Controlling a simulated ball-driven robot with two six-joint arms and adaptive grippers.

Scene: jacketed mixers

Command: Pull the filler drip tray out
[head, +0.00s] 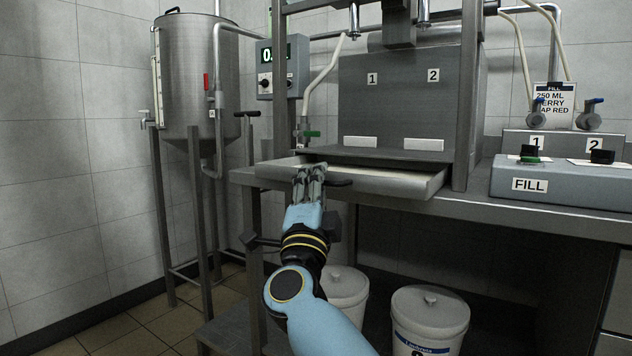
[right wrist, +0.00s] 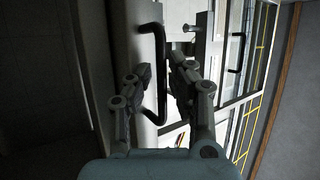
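The filler drip tray (head: 400,187), a shallow metal tray, sits below the filler's nozzles and sticks out past the bench's front edge. Its black bar handle (head: 338,183) is on the front, partly hidden by my right gripper (head: 310,174). In the right wrist view the handle (right wrist: 163,70) runs upright between the two fingers of my right gripper (right wrist: 162,70). The fingers are apart, with a gap visible beside the bar, so the gripper looks open around it. Whether a finger touches the handle is not clear. My left gripper is not in view.
The filler housing (head: 408,95) stands above the tray between metal posts. A grey FILL control box (head: 560,184) is on the bench to the right. White lidded buckets (head: 430,318) stand under the bench. A steel tank (head: 198,75) on legs is at the left.

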